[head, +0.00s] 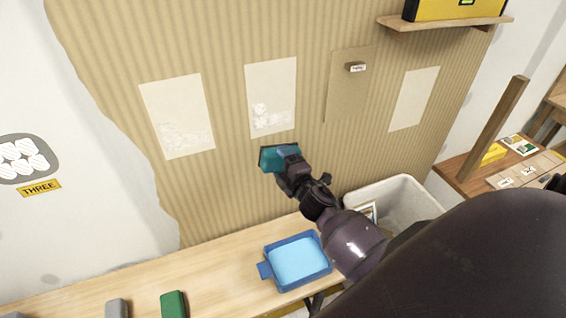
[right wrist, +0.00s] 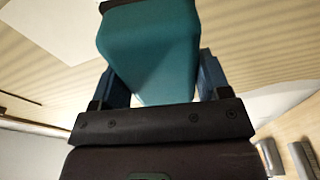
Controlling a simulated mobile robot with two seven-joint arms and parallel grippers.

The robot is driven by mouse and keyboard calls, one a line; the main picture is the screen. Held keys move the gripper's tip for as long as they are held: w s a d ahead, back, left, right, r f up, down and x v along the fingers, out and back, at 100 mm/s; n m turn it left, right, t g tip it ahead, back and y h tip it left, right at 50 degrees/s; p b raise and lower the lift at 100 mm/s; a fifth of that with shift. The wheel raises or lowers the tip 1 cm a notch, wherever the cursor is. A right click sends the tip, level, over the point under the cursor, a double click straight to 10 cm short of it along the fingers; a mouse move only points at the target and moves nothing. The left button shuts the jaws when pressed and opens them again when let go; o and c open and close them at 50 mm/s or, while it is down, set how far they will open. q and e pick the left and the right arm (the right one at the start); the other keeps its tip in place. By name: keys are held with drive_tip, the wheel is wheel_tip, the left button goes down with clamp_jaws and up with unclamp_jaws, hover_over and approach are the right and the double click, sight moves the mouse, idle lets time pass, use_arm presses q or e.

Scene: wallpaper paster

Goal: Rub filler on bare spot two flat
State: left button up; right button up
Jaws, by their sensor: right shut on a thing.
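Three pale bare rectangles show on the striped wall in the head view. The middle one (head: 271,85) has a rough whitish filler patch (head: 271,116) low on it. The left one (head: 177,105) also has a rough patch near its bottom; the right one (head: 414,98) looks plain. My right gripper (head: 288,156) is shut on a teal block (head: 268,161), just below the middle rectangle. I cannot tell whether the block touches the wall. In the right wrist view the teal block (right wrist: 150,50) sits between both fingers. My left gripper is out of view.
A blue tray (head: 297,262) lies on the wooden bench (head: 215,268), with a green block (head: 173,304) and a grey block (head: 117,308) further left. A pale bin (head: 412,198) stands right of the bench. A shelf (head: 440,24) juts out upper right.

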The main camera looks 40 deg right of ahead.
sight(265, 118)
drive_tip(key=w+d+b, duration=0.1)
drive_tip(key=w, duration=0.5)
drive_tip(key=shift+d, duration=0.25)
drive_tip(key=shift+w+d, duration=0.15)
drive_tip(key=shift+w, duration=0.5)
drive_tip(key=shift+w+d, duration=0.15)
drive_tip(key=shift+w, duration=0.5)
idle(2.4)
drive_tip(key=shift+r, duration=0.2)
idle(2.2)
drive_tip(key=shift+r, duration=1.75)
drive_tip(key=shift+r, duration=0.1)
wheel_tip(265, 118, up, 2)
drive_tip(key=shift+r, duration=0.2)
drive_tip(key=shift+f, duration=0.15)
